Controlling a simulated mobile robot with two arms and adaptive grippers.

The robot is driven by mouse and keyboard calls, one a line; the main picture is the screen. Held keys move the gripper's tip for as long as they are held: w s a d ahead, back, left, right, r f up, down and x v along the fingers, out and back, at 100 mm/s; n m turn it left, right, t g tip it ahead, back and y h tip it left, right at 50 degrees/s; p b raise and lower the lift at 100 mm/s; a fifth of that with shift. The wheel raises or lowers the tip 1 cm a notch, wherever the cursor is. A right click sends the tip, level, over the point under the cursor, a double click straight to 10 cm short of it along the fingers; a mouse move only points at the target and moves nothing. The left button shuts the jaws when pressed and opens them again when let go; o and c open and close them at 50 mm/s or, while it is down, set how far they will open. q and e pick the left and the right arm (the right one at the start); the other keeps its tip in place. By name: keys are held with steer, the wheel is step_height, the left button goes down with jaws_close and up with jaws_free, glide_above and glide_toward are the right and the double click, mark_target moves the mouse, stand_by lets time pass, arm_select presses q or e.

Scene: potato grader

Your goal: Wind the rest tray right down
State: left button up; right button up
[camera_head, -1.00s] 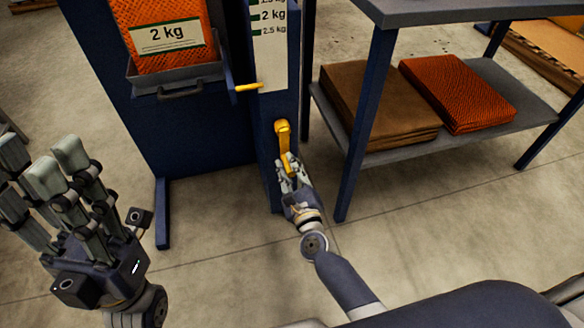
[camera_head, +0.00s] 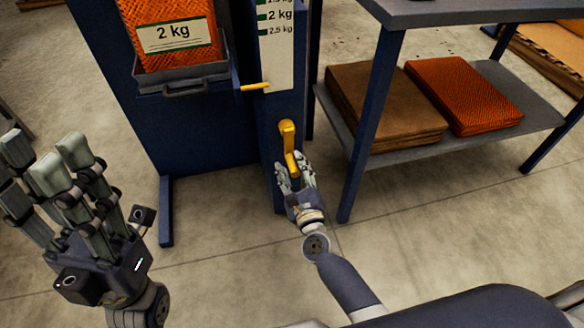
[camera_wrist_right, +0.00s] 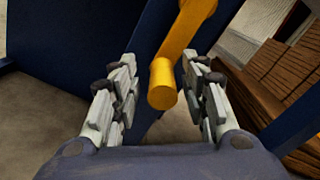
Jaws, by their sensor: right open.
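The rest tray (camera_head: 215,75) is a grey tray on the dark blue machine, with an orange net bag (camera_head: 172,38) labelled 2 kg in it. A yellow pointer (camera_head: 256,87) beside the tray lies below the 2.5 kg mark on the white scale (camera_head: 279,62). A yellow crank (camera_head: 288,143) hangs down on the blue post below. My right gripper (camera_head: 294,170) is at the crank's lower end. In the right wrist view the crank's knob (camera_wrist_right: 162,90) sits between the open fingers, apart from both. My left gripper (camera_head: 52,165) is raised at the left, fingers spread, empty.
A grey shelf table (camera_head: 550,112) stands to the right of the post, its leg close to my right arm. Brown sacks (camera_head: 385,105) and orange net bags (camera_head: 463,95) lie on its lower shelf. The floor (camera_head: 230,290) in front is clear.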

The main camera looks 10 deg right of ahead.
steer(key=s, duration=1.2)
steer(key=shift+d, duration=0.15)
